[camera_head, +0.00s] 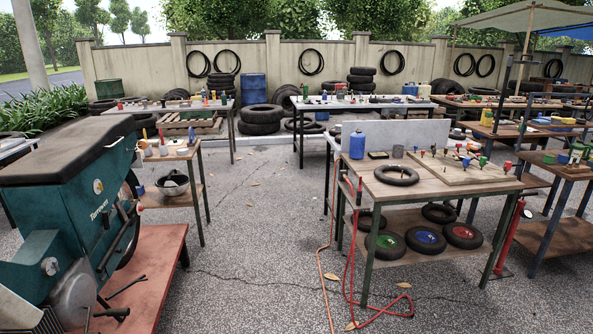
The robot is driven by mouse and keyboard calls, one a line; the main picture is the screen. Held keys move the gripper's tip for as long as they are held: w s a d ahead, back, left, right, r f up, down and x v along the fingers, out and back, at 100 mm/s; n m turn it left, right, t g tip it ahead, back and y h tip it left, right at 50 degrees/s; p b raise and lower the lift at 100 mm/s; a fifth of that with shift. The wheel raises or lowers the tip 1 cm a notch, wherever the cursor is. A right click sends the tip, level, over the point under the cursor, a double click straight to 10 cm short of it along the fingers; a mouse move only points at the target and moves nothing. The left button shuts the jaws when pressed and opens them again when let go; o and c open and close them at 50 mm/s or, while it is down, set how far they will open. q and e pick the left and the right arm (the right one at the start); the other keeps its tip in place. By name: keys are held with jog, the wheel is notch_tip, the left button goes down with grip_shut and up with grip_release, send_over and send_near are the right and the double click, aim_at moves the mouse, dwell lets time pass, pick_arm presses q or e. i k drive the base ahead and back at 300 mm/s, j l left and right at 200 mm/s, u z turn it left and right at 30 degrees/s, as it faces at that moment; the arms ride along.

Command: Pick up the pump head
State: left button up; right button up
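Neither of my grippers shows in the head view. A wooden workbench (455,191) stands right of the middle. A red hose (351,255) hangs down its left side and loops on the ground. Near the hose's upper end, at the bench's left edge, is a small dark and red fitting (359,187); it may be the pump head, but it is too small to tell. A wooden board (447,167) on the bench carries several small fittings with coloured tops. A small tire (396,175) lies flat in front of a blue canister (357,145).
A green machine (75,205) on a red platform (150,262) fills the left front. A small side table (167,153) stands behind it. Tires and wheels lie on the bench's lower shelf. Clear paving (245,245) lies between the platform and the bench.

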aim_at(507, 166)
jog(key=i+z, duration=0.1)
jog(key=i, duration=0.35)
jog(key=i+j+z, duration=0.15)
jog(key=i, duration=0.3)
jog(key=i+j+z, duration=0.1)
jog(key=i, duration=0.35)
jog(key=i+j+z, duration=0.1)
jog(key=i, duration=0.35)
jog(key=i+j, duration=0.05)
